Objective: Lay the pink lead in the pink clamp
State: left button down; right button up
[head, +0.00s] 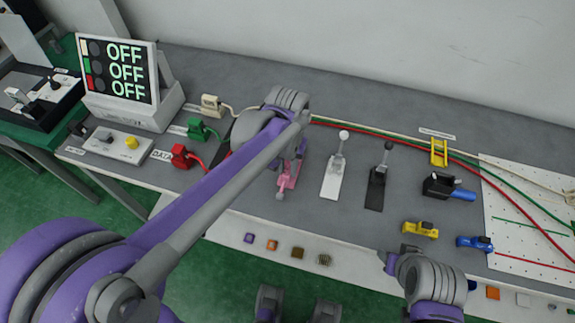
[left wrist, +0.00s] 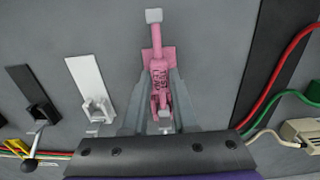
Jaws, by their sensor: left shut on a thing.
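I cannot tell whether the lead touches the clamp's seat. In the head view the pink clamp (head: 287,181) is at the bench's middle, partly hidden by my left wrist. My right gripper (head: 392,262) is near the front edge; its fingers do not show clearly.
White (head: 332,178) and black (head: 376,188) lever fixtures stand right of the pink clamp. Red (head: 181,157), green (head: 198,131) and cream (head: 211,104) plugs are left. Blue (head: 474,242) and yellow (head: 420,229) pieces lie right. Cables run along the back.

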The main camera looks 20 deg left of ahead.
pick_arm(q)
jog(key=shift+f, duration=0.1)
dwell(0.3)
jog(key=shift+f+b, duration=0.4)
jog(key=shift+f, duration=0.1)
jog(key=shift+c, duration=0.7)
grip_release()
jog(key=shift+r+p, duration=2.65)
jog(key=shift+r, duration=0.9)
